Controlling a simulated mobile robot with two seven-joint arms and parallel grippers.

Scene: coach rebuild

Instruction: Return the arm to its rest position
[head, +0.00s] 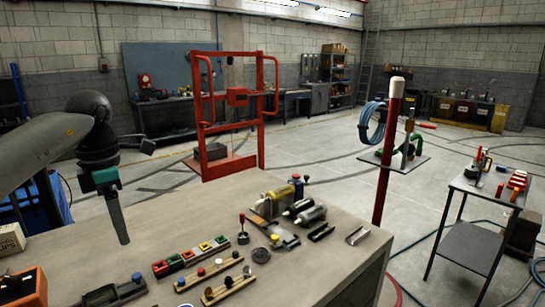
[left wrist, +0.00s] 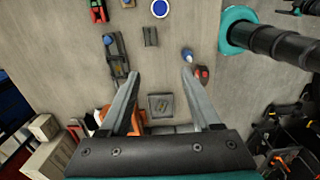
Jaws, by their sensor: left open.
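My left arm (head: 50,148) comes in from the left in the head view. Its gripper (head: 124,238) points down over the left part of the workbench (head: 240,203), with the fingers seen edge-on. In the left wrist view the two fingers of this gripper (left wrist: 162,72) stand wide apart, with nothing between them. A small grey square tray (left wrist: 161,105) shows on the surface below, beyond the fingers. My right gripper is in neither view.
Coloured blocks (head: 190,256), pegged wooden strips, a red-knobbed lever (head: 242,228) and metal cylinders (head: 311,215) lie on the bench. An orange bin (head: 25,288) is at its near left corner. A red post (head: 388,150) stands past the right edge. Bare benchtop lies behind the blocks.

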